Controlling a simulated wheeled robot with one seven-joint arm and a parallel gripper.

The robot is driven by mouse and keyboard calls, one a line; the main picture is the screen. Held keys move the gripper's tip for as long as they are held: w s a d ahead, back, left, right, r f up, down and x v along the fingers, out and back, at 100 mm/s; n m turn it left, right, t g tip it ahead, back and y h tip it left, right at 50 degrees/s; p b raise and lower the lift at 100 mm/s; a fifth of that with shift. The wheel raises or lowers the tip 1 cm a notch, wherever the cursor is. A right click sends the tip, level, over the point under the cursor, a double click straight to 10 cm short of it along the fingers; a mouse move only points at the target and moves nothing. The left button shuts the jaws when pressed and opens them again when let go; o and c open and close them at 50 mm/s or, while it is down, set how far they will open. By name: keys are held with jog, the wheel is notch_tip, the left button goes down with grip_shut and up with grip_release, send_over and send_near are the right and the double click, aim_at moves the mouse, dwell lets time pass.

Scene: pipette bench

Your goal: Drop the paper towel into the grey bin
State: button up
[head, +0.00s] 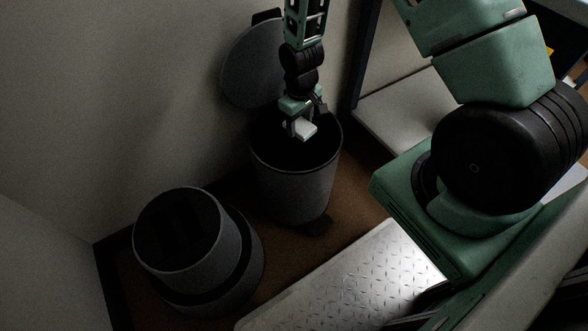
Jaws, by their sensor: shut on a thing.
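The grey bin (293,190) stands on the brown floor near the wall. Its round lid (250,65) is raised behind it, and its inside is dark. My gripper (299,131) points down at the bin's mouth. It is shut on a small white folded piece, the paper towel (303,129). The towel shows over the dark opening, inside the rim outline. I cannot tell whether it is above the rim or a little below it. The bottom of the bin is hidden in shadow.
A second grey round container with a dark top (189,241) stands to the front left of the bin. A pale wall is behind and left. A light shelf (408,110) stands right of the bin. The floor (350,190) shows between bin and my base.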

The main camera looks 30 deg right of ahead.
jog(key=o, duration=1.4)
notch_tip(320, 180, up, 18)
jog(key=p, duration=0.6)
jog(key=shift+f, duration=0.25)
